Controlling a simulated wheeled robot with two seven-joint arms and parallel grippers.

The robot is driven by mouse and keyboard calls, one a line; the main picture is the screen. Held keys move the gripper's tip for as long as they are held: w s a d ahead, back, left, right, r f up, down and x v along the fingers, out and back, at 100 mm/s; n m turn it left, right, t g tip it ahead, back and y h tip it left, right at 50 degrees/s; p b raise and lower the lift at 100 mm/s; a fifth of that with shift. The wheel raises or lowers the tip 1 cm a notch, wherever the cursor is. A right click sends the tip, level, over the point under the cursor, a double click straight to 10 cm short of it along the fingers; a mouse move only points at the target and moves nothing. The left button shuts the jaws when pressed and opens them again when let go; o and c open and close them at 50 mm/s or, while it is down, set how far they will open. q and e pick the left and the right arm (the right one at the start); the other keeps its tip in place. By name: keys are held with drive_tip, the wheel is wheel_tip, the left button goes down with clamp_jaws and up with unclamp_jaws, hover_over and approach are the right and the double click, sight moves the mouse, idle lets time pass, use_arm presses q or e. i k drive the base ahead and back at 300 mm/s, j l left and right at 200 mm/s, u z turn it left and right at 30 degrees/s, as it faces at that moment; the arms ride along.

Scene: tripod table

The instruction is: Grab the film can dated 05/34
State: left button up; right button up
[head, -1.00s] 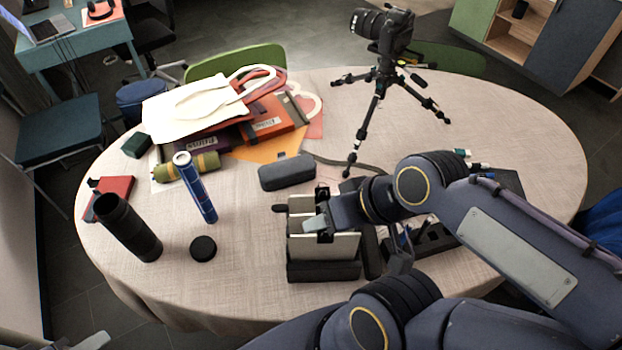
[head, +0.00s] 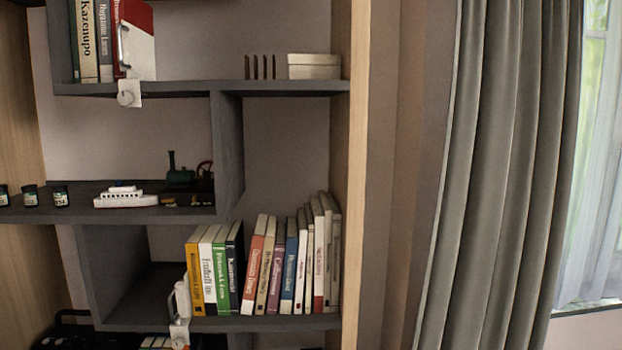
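Several small dark cans with pale labels stand in a row on the middle shelf at the far left of the head view. The left one (head: 3,196) is partly cut by the picture edge. A second can (head: 30,197) and a third can (head: 61,196) stand to its right, apart from each other. They look like film cans, but their labels are too small to read, so I cannot tell which is dated 05/34. Neither of my grippers is in view.
A white toy ship (head: 125,197) and a dark green toy engine (head: 182,177) stand right of the cans. Books (head: 290,262) fill the lower shelf (head: 250,322). A white box (head: 314,66) sits above. A grey curtain (head: 500,170) hangs at right.

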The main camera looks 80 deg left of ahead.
sight(60, 192)
drive_tip(key=u, duration=1.9)
drive_tip(key=i+u, duration=0.1)
drive_tip(key=u, duration=0.4)
drive_tip(key=l+u, duration=0.1)
drive_tip(key=u, duration=0.35)
drive_tip(key=i+l+u, duration=0.15)
drive_tip(key=u, duration=0.35)
drive_tip(key=l+u, duration=0.1)
drive_tip(key=u, duration=0.4)
drive_tip(key=l+u, duration=0.2)
drive_tip(key=u, duration=0.3)
drive_tip(key=j+u, duration=0.1)
drive_tip(key=j, duration=0.45)
drive_tip(key=i+j+z, duration=0.3)
drive_tip(key=i+j, duration=0.25)
drive_tip(key=i+j+z, duration=0.3)
drive_tip(key=i+j, duration=0.3)
drive_tip(key=j, duration=0.1)
